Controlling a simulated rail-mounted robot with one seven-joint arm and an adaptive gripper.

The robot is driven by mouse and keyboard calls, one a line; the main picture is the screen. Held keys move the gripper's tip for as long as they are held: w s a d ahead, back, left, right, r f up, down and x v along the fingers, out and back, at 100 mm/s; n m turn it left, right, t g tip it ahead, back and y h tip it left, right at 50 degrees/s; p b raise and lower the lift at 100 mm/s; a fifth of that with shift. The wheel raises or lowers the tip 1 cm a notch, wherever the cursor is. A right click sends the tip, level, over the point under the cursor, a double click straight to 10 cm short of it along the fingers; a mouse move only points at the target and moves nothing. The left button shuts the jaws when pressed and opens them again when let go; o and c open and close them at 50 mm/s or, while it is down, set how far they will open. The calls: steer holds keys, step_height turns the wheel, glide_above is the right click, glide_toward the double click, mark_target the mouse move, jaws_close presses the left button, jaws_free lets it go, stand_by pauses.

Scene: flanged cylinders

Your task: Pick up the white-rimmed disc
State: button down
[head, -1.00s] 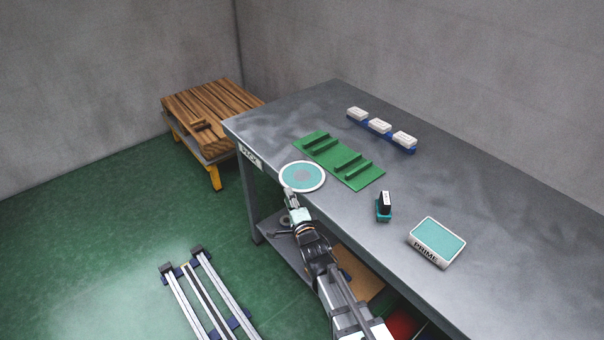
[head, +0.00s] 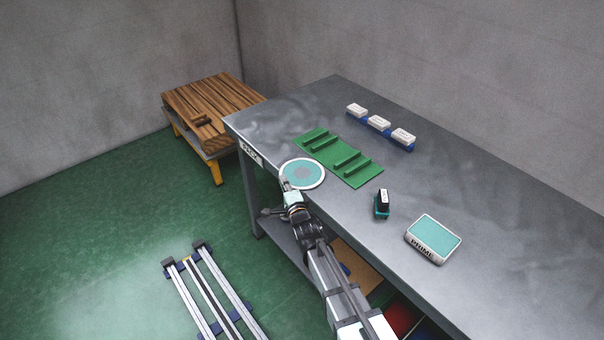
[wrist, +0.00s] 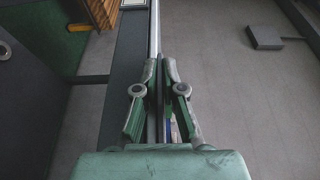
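The white-rimmed disc (head: 303,173), teal with a grey centre and a pale rim, is level at the front edge of the grey table, near its left end. My gripper (head: 286,183) is at the disc's near-left rim in the head view. In the wrist view the two fingers of my gripper (wrist: 159,65) are drawn close together. A thin pale strip, which looks like the disc (wrist: 154,30) seen edge-on, runs between them. The fingers look shut on its rim, though the exact contact is hard to see.
A green slotted rack (head: 338,160) lies just behind the disc. White blocks on blue bases (head: 379,123) stand farther back. A small black and teal item (head: 382,203) and a teal-topped PRIME box (head: 434,239) stand to the right. A wooden pallet table (head: 212,105) is at the left.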

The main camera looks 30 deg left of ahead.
steer(key=shift+r, duration=0.1)
steer(key=shift+r, duration=0.15)
step_height(320, 180, up, 20)
steer(key=p, duration=0.4)
stand_by(0.4)
stand_by(0.4)
